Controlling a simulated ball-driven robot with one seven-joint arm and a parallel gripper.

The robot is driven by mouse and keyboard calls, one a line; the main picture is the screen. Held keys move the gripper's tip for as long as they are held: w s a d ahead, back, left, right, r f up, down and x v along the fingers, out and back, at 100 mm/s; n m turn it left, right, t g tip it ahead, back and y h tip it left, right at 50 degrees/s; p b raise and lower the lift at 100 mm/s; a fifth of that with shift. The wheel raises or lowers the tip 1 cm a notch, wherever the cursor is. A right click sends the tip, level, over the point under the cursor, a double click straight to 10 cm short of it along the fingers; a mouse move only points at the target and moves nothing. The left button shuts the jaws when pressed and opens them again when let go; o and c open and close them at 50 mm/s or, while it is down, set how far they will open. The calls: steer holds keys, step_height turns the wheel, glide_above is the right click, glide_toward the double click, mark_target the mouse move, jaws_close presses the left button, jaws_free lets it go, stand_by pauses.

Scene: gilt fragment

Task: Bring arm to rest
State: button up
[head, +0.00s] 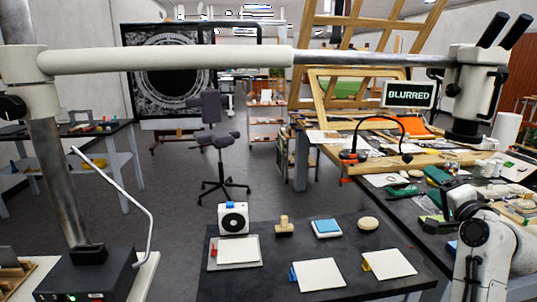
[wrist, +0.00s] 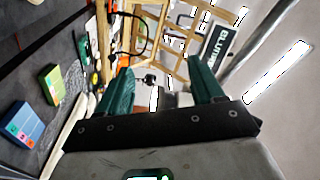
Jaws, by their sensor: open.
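My arm (head: 482,245) stands folded at the lower right of the head view, its white links close to the right edge of the dark table. In the wrist view my gripper (wrist: 160,88) has its two green fingers spread apart, with nothing held between them. The gripper's fingers are hard to make out against the cluttered bench in the head view. Nothing is seen touching the fingers.
A dark table (head: 330,233) in front holds white tiles (head: 318,274), a speaker-like box (head: 233,219), a wooden stamp (head: 284,227) and a round disc (head: 368,223). A cluttered workbench (head: 400,163) lies behind my arm.

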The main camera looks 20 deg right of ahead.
steer(key=s+a+f+n+g+y, duration=0.2)
steer(key=s+a+f+n+g, duration=0.1)
steer(key=a+f, duration=0.5)
steer(key=s+a+f+n+g+y, duration=0.1)
steer(key=s+a+f+n+g, duration=0.3)
steer(key=f, duration=0.6)
steer(key=s+a+f+n+g+y, duration=0.2)
steer(key=a+f+n, duration=0.1)
steer(key=a+f, duration=0.55)
steer(key=s+a+f+n+g, duration=0.2)
steer(key=s+a+f, duration=0.1)
steer(key=s, duration=0.4)
steer(key=s+a+f+n+g, duration=0.2)
steer(key=s+a+f+g, duration=0.1)
steer(key=s, duration=0.5)
steer(key=s+a+f+n+g, duration=0.2)
steer(key=s+a+f, duration=0.2)
steer(key=s, duration=0.3)
steer(key=shift+s+a+f+n+g+y, duration=0.2)
steer(key=shift+a+f+n+g+y, duration=0.15)
steer(key=shift+f, duration=0.55)
steer(key=shift+d, duration=0.1)
